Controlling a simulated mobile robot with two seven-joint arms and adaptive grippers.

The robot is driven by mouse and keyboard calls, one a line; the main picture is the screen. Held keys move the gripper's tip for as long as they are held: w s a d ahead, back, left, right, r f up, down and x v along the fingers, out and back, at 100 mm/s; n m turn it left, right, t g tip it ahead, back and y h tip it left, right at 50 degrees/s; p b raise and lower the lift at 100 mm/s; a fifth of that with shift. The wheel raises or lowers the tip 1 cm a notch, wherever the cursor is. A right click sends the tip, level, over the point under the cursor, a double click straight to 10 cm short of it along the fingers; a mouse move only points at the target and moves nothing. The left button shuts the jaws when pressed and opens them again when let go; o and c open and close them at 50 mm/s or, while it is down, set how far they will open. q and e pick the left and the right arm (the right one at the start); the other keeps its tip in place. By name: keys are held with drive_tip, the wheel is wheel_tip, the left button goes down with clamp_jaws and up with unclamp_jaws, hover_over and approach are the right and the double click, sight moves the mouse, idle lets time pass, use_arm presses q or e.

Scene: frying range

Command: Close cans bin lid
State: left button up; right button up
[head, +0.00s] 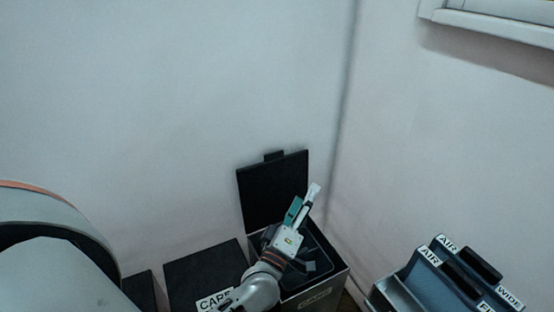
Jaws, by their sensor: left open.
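The cans bin (334,270) is a dark box at the lower middle of the head view, with a label on its front that is hard to read. Its black lid (272,190) stands open and upright at the back, near the wall, with a small tab on its top edge. My left gripper (306,199) is open and empty in this view, above the bin opening and in front of the lid's right part. My arm hides part of the bin's front and left side. My right gripper is not in view.
A closed black bin (205,272) with a partly hidden label stands just left. Another dark box (146,290) is beyond it. At right are blue-grey holders (440,280) labelled AIR and WIDE. Walls meet in a corner behind the bin.

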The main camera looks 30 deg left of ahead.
sight(274, 155)
use_arm(q)
drive_tip(key=w+a+r+n+g+y+b, duration=0.1)
drive_tip(key=w+a+r+n+g+y, duration=0.25)
drive_tip(key=a+n+y, duration=0.6)
drive_tip(key=w+a+r+n+g+y+b, duration=0.2)
drive_tip(key=w+a+n+g+y, duration=0.25)
drive_tip(key=n, duration=0.95)
drive_tip(key=w+a+f+n+g+h+b, duration=0.1)
drive_tip(key=w+f+n+g, duration=0.1)
drive_tip(key=f+n, duration=0.1)
drive_tip(key=w+a+f+n+g+h, duration=0.1)
drive_tip(key=w+a+f+n+g, duration=0.1)
drive_tip(key=w+n, duration=0.1)
drive_tip(key=w+a+f+n+g+h+b, duration=0.1)
drive_tip(key=w+a+f+n+g+h, duration=0.1)
drive_tip(key=n, duration=0.3)
drive_tip(key=shift+w+a+f+b, duration=0.15)
drive_tip(key=shift+w+f+b, duration=0.2)
drive_tip(key=shift+w+f, duration=0.4)
drive_tip(key=shift+w+a+f, duration=0.15)
drive_tip(key=shift+a+f, duration=0.1)
drive_tip(key=shift+a, duration=0.25)
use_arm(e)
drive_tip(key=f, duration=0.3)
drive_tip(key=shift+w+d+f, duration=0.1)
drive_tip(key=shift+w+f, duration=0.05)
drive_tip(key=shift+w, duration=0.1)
use_arm(q)
drive_tip(key=c, duration=1.6)
